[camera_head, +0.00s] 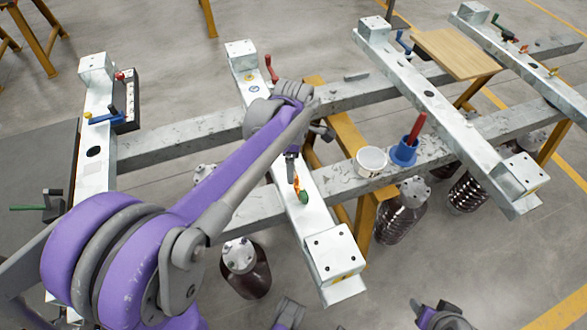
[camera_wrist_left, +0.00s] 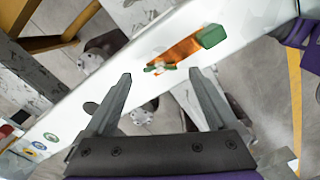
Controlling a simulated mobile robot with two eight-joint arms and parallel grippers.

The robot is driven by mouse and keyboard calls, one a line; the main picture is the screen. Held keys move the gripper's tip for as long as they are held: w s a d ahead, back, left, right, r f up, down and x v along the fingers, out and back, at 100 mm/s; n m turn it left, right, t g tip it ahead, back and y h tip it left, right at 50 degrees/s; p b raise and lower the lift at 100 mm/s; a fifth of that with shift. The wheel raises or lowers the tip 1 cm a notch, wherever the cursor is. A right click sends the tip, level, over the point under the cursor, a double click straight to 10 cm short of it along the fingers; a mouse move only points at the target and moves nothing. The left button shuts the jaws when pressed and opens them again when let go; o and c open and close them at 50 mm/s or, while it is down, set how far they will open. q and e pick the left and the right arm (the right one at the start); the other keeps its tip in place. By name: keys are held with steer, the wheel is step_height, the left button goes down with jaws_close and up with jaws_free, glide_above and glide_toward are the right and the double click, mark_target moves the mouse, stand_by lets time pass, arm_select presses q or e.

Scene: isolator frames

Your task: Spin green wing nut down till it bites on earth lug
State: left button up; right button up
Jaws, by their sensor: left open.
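A small green wing nut (camera_wrist_left: 158,68) sits on an orange lug (camera_wrist_left: 178,50) on top of a white beam. A larger green block (camera_wrist_left: 211,36) is at the lug's far end; it also shows in the head view (camera_head: 304,197). My left gripper (camera_wrist_left: 161,74) is open and empty, fingers pointing at the beam. In the wrist picture the wing nut appears between the fingertips; I cannot tell whether they touch it. In the head view, my left gripper (camera_head: 291,172) hangs just above the beam and hides the wing nut. My right gripper's jaws are not visible.
A white tub (camera_head: 370,161) and a blue cup (camera_head: 404,152) with a red handle stand on the cross rail right of my gripper. A red lever (camera_head: 271,69) rises farther up the same beam. Dark ribbed insulators (camera_head: 401,212) hang below the rail.

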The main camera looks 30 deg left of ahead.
arm_select(q)
steer(key=shift+f, duration=1.2)
steer(key=c, duration=1.4)
